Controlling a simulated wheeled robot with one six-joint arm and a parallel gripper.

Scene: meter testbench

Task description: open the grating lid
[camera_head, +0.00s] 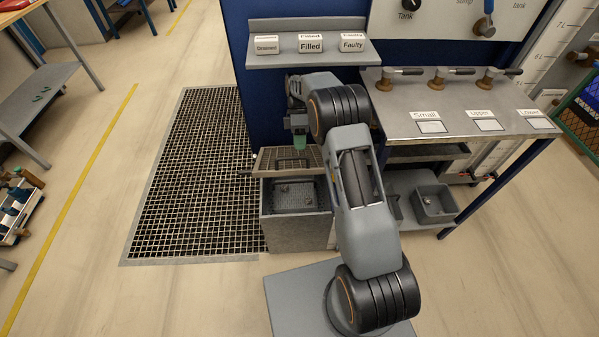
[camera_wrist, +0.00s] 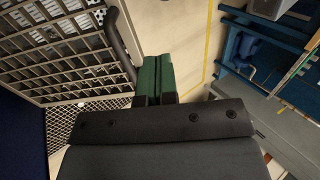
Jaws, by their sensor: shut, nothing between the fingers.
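The grating lid (camera_head: 265,161) is raised at the back of a grey box (camera_head: 297,232), with the box's mesh-lined inside (camera_head: 293,195) showing in front of it. In the wrist view the lid's slotted face (camera_wrist: 65,62) fills the upper left, with a dark curved handle bar (camera_wrist: 122,45) along its edge. My gripper (camera_head: 299,143) is over the lid in the head view. Its green fingers (camera_wrist: 157,78) are shut and empty, just right of the handle bar. I cannot tell whether they touch it.
A blue panel with a labelled shelf (camera_head: 275,61) stands behind the lid. A workbench with valves (camera_head: 455,118) is to the right, with a grey bin (camera_head: 434,204) below. A floor grating (camera_head: 195,180) lies left of the box, and the floor there is clear.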

